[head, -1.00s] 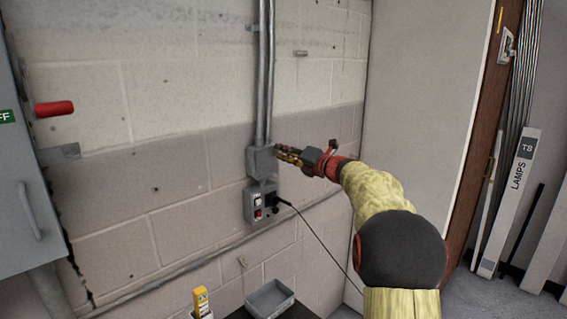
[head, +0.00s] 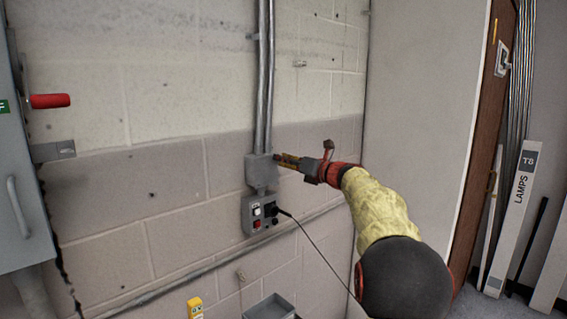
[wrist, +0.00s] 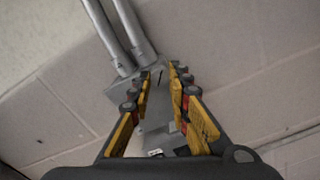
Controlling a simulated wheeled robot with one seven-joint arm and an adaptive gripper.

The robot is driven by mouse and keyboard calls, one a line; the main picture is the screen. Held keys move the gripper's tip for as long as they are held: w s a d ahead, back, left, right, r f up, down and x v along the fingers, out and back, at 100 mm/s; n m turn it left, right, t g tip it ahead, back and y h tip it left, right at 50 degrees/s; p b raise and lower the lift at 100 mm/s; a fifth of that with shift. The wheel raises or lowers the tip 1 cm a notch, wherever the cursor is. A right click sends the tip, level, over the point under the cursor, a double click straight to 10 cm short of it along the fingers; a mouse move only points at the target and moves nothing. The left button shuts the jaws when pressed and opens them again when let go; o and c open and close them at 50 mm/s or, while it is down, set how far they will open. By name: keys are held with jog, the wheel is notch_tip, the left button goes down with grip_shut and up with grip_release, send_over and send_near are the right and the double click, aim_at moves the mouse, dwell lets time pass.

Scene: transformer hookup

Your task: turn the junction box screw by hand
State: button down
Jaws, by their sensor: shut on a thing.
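The grey junction box (head: 262,173) is on the block wall at the foot of two vertical conduits. My gripper (head: 277,157) reaches it from the right, its fingertips at the box's right side near the top. In the wrist view my gripper (wrist: 160,75) has its yellow-and-black fingers drawn in at the tips, against the front of the junction box (wrist: 118,88). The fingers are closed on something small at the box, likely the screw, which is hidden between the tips. A small dark slot or line shows on the box just beyond them.
A switch and outlet box (head: 258,214) with a plugged-in black cord (head: 318,252) hangs just below. The conduits (head: 264,80) rise above. A grey cabinet (head: 22,190) with a red handle (head: 50,101) is at left. A grey bin (head: 270,307) and a yellow item (head: 195,307) sit low in front.

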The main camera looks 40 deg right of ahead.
jog(key=shift+f, duration=0.15)
jog(key=c, duration=1.7)
grip_release()
jog(key=shift+o, duration=0.2)
jog(key=s+d, duration=0.1)
jog(key=s, duration=1)
jog(key=shift+s+d, duration=0.35)
jog(key=shift+s, duration=0.05)
